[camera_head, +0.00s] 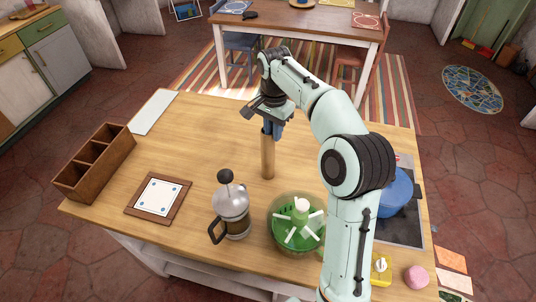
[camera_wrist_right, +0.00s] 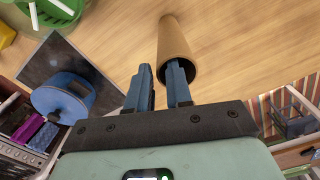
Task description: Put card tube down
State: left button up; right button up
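The card tube (camera_head: 268,157) is a plain brown cylinder standing upright on the wooden counter, near its middle. My right gripper (camera_head: 271,124) is at its top end. In the right wrist view, the tube (camera_wrist_right: 173,35) shows its open end towards me. The blue fingers of my right gripper (camera_wrist_right: 160,75) stand apart. The right finger overlaps the tube's mouth and seems to reach into it. The left finger is outside, with a narrow gap between it and the tube wall. My left gripper is in neither view.
A French press (camera_head: 232,208) and a green bowl (camera_head: 283,240) stand in front of the tube. A framed tile (camera_head: 131,207) and a wooden compartment box (camera_head: 118,142) are at left. A blue pot (camera_head: 398,190) stands right, behind my arm. Counter left of the tube is clear.

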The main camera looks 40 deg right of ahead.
aim_at(268, 155)
jog(key=shift+f, duration=2.8)
grip_shut()
